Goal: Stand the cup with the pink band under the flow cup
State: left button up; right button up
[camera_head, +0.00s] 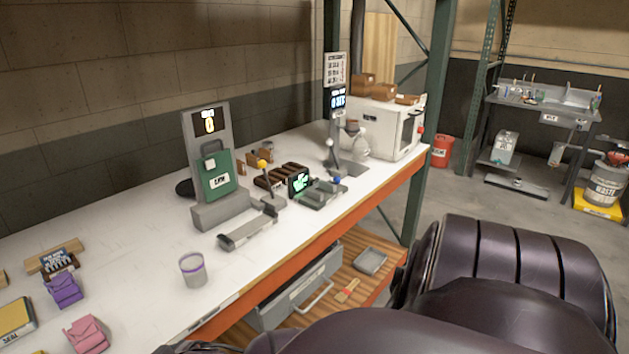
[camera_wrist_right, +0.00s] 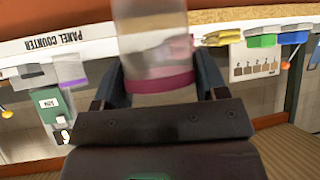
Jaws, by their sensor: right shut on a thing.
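In the right wrist view, my right gripper (camera_wrist_right: 161,88) is shut on a clear cup with a pink band (camera_wrist_right: 160,84). The band sits between the two dark fingers, and the cup's far end runs out of the top of the picture. The head view does not show this cup or the right gripper; only dark parts of my arm fill its lower right. At the far end of the counter, a grey stand with a display (camera_head: 337,102) has a small grey cup-like part, perhaps the flow cup (camera_head: 352,124), beside its post. My left gripper is not in view.
A cup with a purple band (camera_head: 193,271) stands near the front edge of the white counter (camera_head: 130,235).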

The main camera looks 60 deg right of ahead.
aim_at(350, 167)
jog(key=k+l, duration=0.15)
jog(key=l, duration=0.25)
jog(key=k+l, duration=0.15)
jog(key=l, duration=0.2)
jog(key=k+l, duration=0.1)
jog(key=l, duration=0.3)
jog(key=k+l, duration=0.15)
jog(key=l, duration=0.25)
jog(key=k+l+z, duration=0.1)
jog(key=l, duration=0.3)
jog(key=k+l, duration=0.15)
jog(key=l, duration=0.2)
jog(key=k+l, duration=0.15)
jog(key=l, duration=0.25)
jog(key=k+l, duration=0.1)
jog(key=l, duration=0.3)
jog(key=i+l, duration=0.55)
jog(key=l, duration=0.25)
jog(key=i+l+u, duration=0.1)
jog(key=i+l, duration=0.2)
jog(key=l, duration=0.1)
